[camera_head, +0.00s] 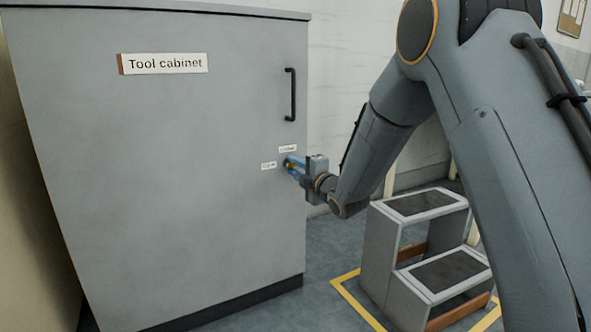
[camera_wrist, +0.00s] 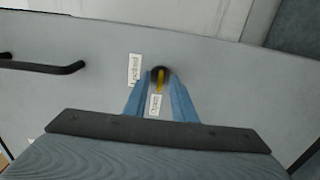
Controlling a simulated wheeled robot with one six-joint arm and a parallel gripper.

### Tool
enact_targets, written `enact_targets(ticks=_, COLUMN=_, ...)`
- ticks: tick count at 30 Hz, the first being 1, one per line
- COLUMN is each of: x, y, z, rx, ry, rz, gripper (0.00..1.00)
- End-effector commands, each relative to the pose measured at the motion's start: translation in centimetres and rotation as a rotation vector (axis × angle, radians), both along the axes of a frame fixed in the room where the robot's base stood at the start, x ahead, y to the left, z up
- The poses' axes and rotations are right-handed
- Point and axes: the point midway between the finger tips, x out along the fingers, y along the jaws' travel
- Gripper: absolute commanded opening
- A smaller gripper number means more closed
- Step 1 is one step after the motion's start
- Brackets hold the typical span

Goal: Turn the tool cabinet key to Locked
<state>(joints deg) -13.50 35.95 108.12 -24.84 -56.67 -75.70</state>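The grey tool cabinet (camera_head: 160,200) stands at the left of the head view with its door shut. A yellow key (camera_wrist: 160,82) sits in a dark round lock (camera_wrist: 155,72) on the door. In the wrist view the key's bar points down toward the label that seems to read Open (camera_wrist: 155,106). The Locked label (camera_wrist: 134,70) is beside the lock; in the head view it (camera_head: 287,149) sits above it. My gripper (camera_head: 289,163) is at the lock, its blue fingers on both sides of the key. A narrow gap seems to show beside the key in the wrist view (camera_wrist: 161,86).
A black door handle (camera_head: 290,95) is above the lock. A grey step stool (camera_head: 380,250) stands right of the cabinet, below my arm, inside yellow floor tape (camera_head: 352,300). Bare floor (camera_head: 325,250) lies between cabinet and stool.

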Motion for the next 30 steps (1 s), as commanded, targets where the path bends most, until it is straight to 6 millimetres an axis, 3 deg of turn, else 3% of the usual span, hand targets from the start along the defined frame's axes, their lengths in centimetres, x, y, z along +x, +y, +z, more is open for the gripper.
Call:
enact_targets(ticks=2, x=-0.02, y=-0.01, z=0.01, rx=0.000, ry=0.000, rz=0.000, gripper=0.23)
enact_targets(ticks=6, x=-0.02, y=-0.02, z=0.01, rx=0.000, ry=0.000, rz=0.000, gripper=0.00)
enact_targets(ticks=20, x=-0.07, y=-0.05, z=0.11, rx=0.047, ry=0.033, rz=0.000, gripper=0.00)
enact_targets(ticks=30, x=-0.13, y=-0.06, z=0.27, rx=0.253, ry=0.174, rz=-0.001, gripper=0.00)
